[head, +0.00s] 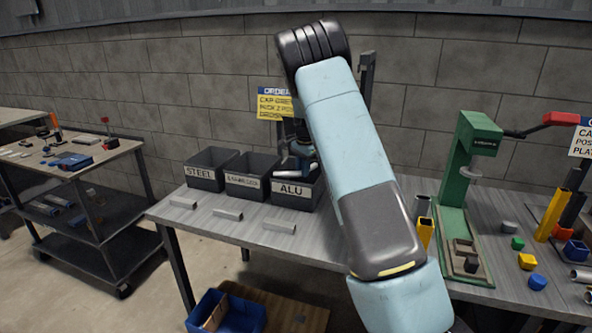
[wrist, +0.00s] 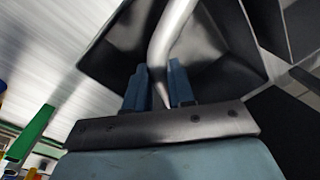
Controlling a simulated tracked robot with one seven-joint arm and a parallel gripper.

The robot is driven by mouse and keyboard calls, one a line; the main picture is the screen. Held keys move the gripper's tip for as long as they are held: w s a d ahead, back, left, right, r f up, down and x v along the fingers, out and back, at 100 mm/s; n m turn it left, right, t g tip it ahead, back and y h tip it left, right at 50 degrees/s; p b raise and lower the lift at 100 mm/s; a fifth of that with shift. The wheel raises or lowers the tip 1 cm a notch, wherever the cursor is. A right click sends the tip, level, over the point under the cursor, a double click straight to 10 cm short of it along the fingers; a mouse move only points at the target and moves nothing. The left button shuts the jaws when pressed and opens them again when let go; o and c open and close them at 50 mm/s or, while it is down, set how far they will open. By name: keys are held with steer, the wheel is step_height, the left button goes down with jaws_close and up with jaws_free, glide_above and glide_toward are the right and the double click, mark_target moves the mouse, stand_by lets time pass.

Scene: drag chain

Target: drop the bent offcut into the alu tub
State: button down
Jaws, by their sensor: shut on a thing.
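The bent offcut (wrist: 172,35) is a shiny, curved metal tube in the wrist view. My gripper (wrist: 160,82) is shut on it, with one blue finger on each side. The alu tub (wrist: 125,45) is the dark container behind the offcut in the wrist view. In the head view the alu tub (head: 291,191) is the rightmost of three dark tubs, with a white ALU label. My gripper (head: 300,150) is at the tub's opening there, partly hidden by my arm. How deep the offcut reaches into the tub cannot be told.
The steel tub (head: 204,172) and a middle tub (head: 246,182) stand left of the alu tub. Several small metal bars lie along the bench (head: 215,228) in front. A green press (head: 465,180) and coloured parts stand at the right. A blue crate (head: 240,312) is low in front.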

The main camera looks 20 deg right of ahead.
steer(key=shift+f, duration=0.65)
steer(key=c, duration=1)
jaws_free()
steer(key=shift+o, duration=0.2)
steer(key=shift+r, duration=0.1)
